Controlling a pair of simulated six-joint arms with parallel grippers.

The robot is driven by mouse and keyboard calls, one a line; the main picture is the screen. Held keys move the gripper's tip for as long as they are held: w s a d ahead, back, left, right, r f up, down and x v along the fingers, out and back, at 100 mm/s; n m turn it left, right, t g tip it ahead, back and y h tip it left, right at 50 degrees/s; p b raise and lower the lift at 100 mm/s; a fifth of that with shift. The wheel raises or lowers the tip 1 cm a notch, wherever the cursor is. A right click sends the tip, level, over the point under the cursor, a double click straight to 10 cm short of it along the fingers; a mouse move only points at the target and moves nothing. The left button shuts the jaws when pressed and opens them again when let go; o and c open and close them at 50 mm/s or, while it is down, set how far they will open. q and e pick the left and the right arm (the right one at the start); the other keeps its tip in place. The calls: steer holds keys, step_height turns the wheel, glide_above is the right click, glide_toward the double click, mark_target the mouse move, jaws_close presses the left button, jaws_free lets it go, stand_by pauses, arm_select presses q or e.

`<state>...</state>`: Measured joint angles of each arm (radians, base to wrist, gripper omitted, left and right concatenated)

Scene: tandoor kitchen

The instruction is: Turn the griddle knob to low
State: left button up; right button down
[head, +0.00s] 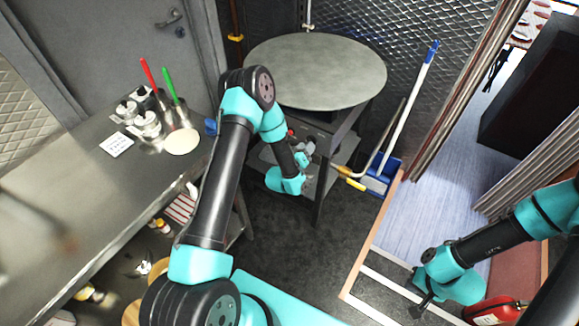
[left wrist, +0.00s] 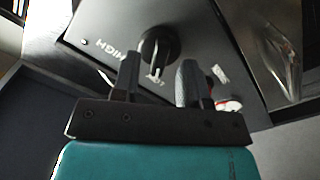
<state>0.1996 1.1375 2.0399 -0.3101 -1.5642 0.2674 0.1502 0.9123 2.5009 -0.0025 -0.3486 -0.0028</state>
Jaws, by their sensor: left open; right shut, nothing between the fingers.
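The round grey griddle (head: 315,70) stands on a dark stand at the back. In the left wrist view its black knob (left wrist: 158,47) sits on a dark panel (left wrist: 100,28) with "HIGH" to the left and a "LOW" mark just below the knob. My left gripper (left wrist: 160,63) is open; its fingers straddle the near side of the knob, apparently not closed on it. In the head view my left gripper (head: 306,160) is at the stand's front, and the knob cannot be made out. My right gripper (head: 424,304) is shut and empty, low at the right.
A steel counter (head: 85,205) with pots and red- and green-handled tools runs along the left. A broom and blue dustpan (head: 378,175) stand right of the griddle. A red extinguisher (head: 495,310) lies near my right arm. Dark floor is clear in the middle.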

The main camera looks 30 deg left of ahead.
arm_select(q)
steer(key=s+a, duration=0.2)
steer(key=s, duration=1.4)
steer(key=shift+d, duration=0.15)
steer(key=s+d+f+m+g+h, duration=0.2)
steer(key=s+d+f+m+g, duration=0.15)
steer(key=f+g, duration=0.35)
steer(key=s+d+r+g, duration=0.1)
steer(key=s+d+g, duration=0.1)
steer(key=s+g, duration=0.8)
steer(key=shift+s+d, duration=0.35)
steer(key=shift+s, duration=0.4)
